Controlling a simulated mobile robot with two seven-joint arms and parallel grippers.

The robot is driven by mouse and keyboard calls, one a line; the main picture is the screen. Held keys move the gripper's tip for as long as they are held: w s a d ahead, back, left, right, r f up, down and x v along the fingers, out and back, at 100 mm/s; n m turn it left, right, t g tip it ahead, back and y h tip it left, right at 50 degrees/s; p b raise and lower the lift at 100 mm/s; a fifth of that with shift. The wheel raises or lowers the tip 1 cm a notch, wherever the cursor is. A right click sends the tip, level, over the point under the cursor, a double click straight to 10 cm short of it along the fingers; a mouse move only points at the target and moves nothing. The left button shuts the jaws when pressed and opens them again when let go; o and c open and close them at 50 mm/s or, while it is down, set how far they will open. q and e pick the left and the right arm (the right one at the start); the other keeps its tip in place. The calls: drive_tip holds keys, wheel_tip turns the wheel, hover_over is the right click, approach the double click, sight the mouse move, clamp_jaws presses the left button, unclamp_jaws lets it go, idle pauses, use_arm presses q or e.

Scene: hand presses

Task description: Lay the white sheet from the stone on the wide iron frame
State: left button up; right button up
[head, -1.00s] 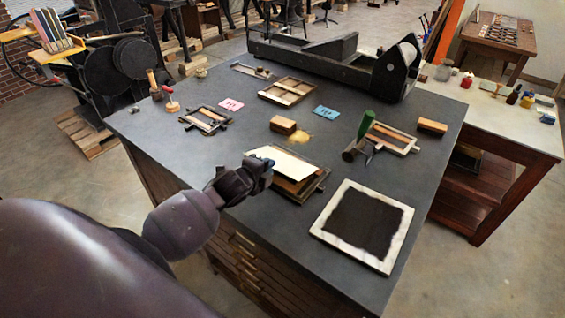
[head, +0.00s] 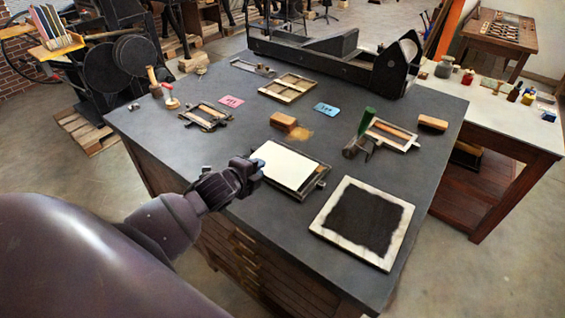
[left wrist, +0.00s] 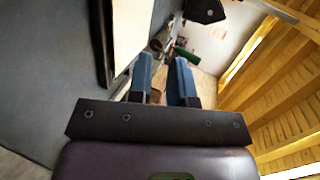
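The white sheet (head: 287,165) lies flat over the wide iron frame (head: 313,186), covering most of it; the frame's dark rim shows at the right and lower edge. The sheet's pale face also shows at the upper left of the left wrist view (left wrist: 130,30). My left gripper (head: 256,170) is at the sheet's left edge. In the left wrist view its two blue fingers (left wrist: 163,70) are apart, with nothing seen between them. The stone (head: 362,222), a pale-edged slab with a black square face, lies bare at the near right. My right gripper is not in view.
A green-handled roller (head: 365,125) and a smaller frame (head: 390,137) lie behind the sheet to the right. A heavy black press lines the far edge.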

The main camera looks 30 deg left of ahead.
use_arm(q)
wheel_tip(320, 180, up, 6)
drive_tip(key=s, duration=0.2)
drive_tip(key=shift+s+r, duration=0.15)
drive_tip(key=shift+s, duration=0.1)
drive_tip(key=s+d+f+n+g, duration=0.3)
drive_tip(key=s+n, duration=0.3)
drive_tip(key=s, duration=0.2)
drive_tip(key=s+d+f+n+g, duration=0.3)
drive_tip(key=s+d+n+g, duration=0.15)
drive_tip(key=s, duration=0.35)
drive_tip(key=s+d+f+n+g, duration=0.2)
drive_tip(key=s+f+n+g, duration=0.1)
drive_tip(key=s+n, duration=0.4)
drive_tip(key=w+f+t+b, duration=0.1)
drive_tip(key=w+f+t, duration=0.2)
drive_tip(key=f, duration=0.4)
drive_tip(key=w+f+t+b, duration=0.2)
drive_tip(key=w+f+t, duration=0.1)
drive_tip(key=f+t, duration=0.2)
drive_tip(key=shift+w+d+f+m, duration=0.25)
drive_tip(key=shift+w+f+m, duration=0.15)
drive_tip(key=shift+f, duration=0.45)
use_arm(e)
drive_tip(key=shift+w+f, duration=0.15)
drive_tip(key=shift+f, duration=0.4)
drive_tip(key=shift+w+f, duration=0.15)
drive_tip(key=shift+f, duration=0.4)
